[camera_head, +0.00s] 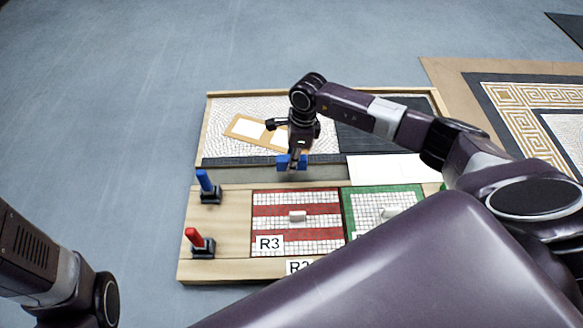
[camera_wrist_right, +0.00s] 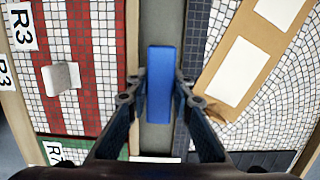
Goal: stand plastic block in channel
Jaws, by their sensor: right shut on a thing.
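A blue plastic block (camera_wrist_right: 160,85) sits between the fingers of my right gripper (camera_wrist_right: 158,98) in the right wrist view. In the head view my right gripper (camera_head: 292,156) points down and is shut on the block (camera_head: 283,162). The block is over the grey channel (camera_head: 228,174) that runs across the board. In the wrist view its long side lines up with the channel (camera_wrist_right: 162,20). I cannot tell whether it touches the channel floor. My left gripper is out of view; only part of my left arm shows at the lower left.
A red-and-white striped panel (camera_head: 275,210) and a green-edged panel (camera_head: 365,215) lie in front of the channel, each with a pale piece on it. A blue post (camera_head: 204,182) and a red post (camera_head: 194,238) stand at the left. A tan plate (camera_head: 243,128) lies behind.

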